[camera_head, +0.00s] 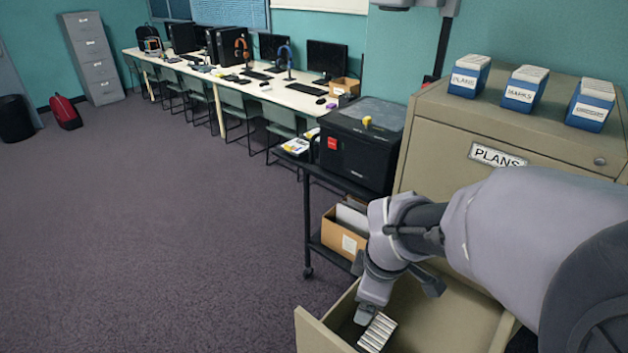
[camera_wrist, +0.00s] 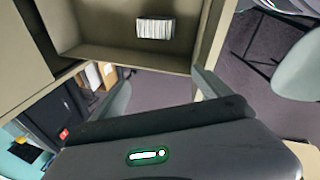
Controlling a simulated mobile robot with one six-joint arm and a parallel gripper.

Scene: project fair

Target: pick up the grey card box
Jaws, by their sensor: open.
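The grey card box (camera_head: 377,333), filled with pale cards, sits inside the open drawer (camera_head: 322,335) of the tan cabinet. In the wrist view the card box (camera_wrist: 154,28) lies on the drawer floor near the top of the picture, close to a drawer wall. My gripper (camera_head: 366,314) points down into the drawer opening, just left of and above the box in the head view. In the wrist view my gripper (camera_wrist: 165,90) has its fingers spread with nothing between them. The box's lower part is hidden in the head view.
Three blue card boxes, one labelled PLANS (camera_head: 468,76), one MARKS (camera_head: 524,88) and a third (camera_head: 590,105), stand on the cabinet top (camera_head: 505,92). A black printer-like machine (camera_head: 360,145) on a dark cart stands left of the cabinet. Open carpet (camera_head: 150,220) lies further left.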

